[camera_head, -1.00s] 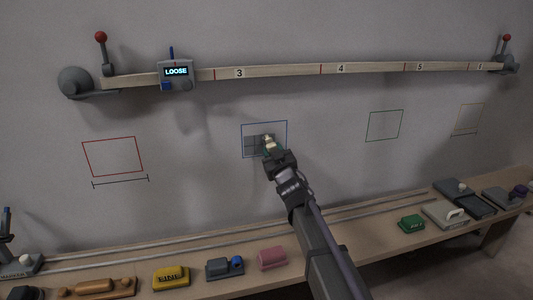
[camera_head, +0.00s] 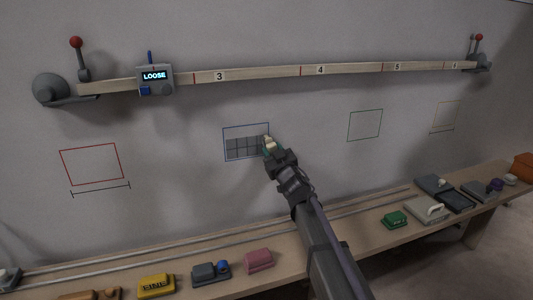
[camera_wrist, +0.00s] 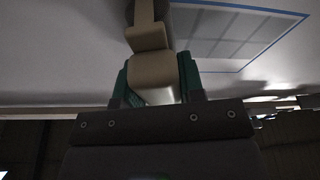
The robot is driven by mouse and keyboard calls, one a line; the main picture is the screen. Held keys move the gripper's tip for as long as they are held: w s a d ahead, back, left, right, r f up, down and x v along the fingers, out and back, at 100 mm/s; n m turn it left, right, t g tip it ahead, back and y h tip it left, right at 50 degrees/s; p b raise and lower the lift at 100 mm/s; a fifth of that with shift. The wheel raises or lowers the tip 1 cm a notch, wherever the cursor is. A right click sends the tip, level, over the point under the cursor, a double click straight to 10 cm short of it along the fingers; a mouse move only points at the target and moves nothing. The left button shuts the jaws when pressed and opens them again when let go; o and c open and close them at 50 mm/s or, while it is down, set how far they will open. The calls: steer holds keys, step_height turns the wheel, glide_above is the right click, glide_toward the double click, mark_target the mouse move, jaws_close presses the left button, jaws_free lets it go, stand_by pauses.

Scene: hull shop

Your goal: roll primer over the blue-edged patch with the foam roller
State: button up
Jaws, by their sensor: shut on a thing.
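The blue-edged patch (camera_head: 232,133) is on the grey wall, left of centre in the head view. Dark grey primer (camera_head: 242,149) covers its lower part in block-like cells; a light strip along the top is bare. In the wrist view the blue edge (camera_wrist: 255,10) shows at the upper right. My gripper (camera_head: 271,152) is at the patch's right edge. Its green-lined jaws (camera_wrist: 157,82) are shut on the beige handle of the foam roller (camera_wrist: 150,40). The roller's head is mostly hidden, and I cannot tell whether it touches the wall.
Red (camera_head: 91,164), green (camera_head: 365,125) and yellow outlined patches are also on the wall. A batten with a device (camera_head: 155,79) reading LOOSE runs above. The bench (camera_head: 290,238) below holds a yellow block (camera_head: 157,286), a pink block (camera_head: 258,260) and a green block (camera_head: 395,219).

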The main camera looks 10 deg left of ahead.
mark_target(275, 146)
steer(key=shift+r+p, duration=0.95)
steer(key=shift+a+f, duration=0.15)
steer(key=shift+s+a, duration=0.7)
steer(key=shift+a, duration=0.3)
steer(key=shift+s+a, duration=1.05)
steer(key=shift+a, duration=0.6)
steer(key=shift+s+a, duration=1.1)
steer(key=shift+a, duration=0.5)
steer(key=shift+s+a, duration=1.05)
steer(key=shift+a, duration=0.6)
steer(key=shift+r+p, duration=0.85)
steer(key=shift+r, duration=0.15)
steer(key=shift+w+f, duration=0.1)
steer(key=shift+f, duration=0.05)
steer(key=shift+w+d+f, duration=0.1)
steer(key=shift+w+d, duration=0.25)
steer(key=shift+d, duration=0.25)
steer(key=shift+w+d, duration=0.35)
steer(key=shift+d, duration=0.25)
steer(key=shift+w+d, duration=0.8)
steer(key=shift+d, duration=0.35)
steer(key=shift+w+d, duration=0.8)
steer(key=shift+d, duration=0.45)
steer(key=shift+w+d, duration=0.8)
steer(key=shift+d, duration=0.4)
steer(key=shift+w+d, duration=0.8)
steer(key=shift+d, duration=0.45)
steer(key=shift+r+p, duration=0.8)
steer(key=shift+r, duration=0.25)
steer(key=shift+a+f, duration=0.1)
